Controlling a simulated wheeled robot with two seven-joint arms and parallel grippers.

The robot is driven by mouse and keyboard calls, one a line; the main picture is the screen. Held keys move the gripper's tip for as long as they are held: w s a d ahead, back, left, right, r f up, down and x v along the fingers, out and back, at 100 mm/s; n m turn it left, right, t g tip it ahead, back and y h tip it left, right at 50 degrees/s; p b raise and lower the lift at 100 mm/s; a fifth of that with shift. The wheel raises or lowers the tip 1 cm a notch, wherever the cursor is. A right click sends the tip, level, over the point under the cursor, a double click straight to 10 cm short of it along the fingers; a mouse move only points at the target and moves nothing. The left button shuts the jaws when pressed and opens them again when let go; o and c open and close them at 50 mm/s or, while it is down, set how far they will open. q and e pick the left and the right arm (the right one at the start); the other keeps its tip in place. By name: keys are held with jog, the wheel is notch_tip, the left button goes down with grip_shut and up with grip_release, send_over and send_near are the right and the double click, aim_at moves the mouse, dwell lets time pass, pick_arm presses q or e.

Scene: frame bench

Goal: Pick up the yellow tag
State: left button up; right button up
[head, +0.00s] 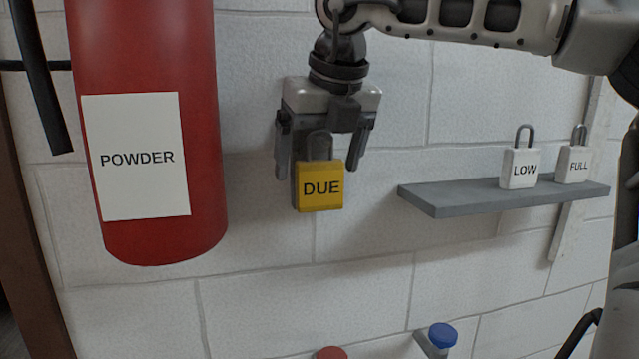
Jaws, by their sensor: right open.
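The yellow tag (320,189) is shaped like a padlock with a dark shackle and reads "DUE". It hangs upright in front of the white block wall, in the middle of the head view. My right gripper (322,165) points down over it, with its fingers spread to the left and right of the shackle. The gripper is open, and I cannot tell whether either finger touches the tag. What the tag hangs on is mostly hidden behind it and the gripper. My left gripper is not in view.
A red cylinder (150,240) labelled "POWDER" stands to the left. A grey shelf (460,203) at right bears two white padlock tags, "LOW" (518,169) and "FULL" (573,165). A blue cap (443,335) and a red cap (331,353) show low down.

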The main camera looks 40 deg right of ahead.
jog(key=c, duration=1.1)
jog(key=shift+r, duration=0.1)
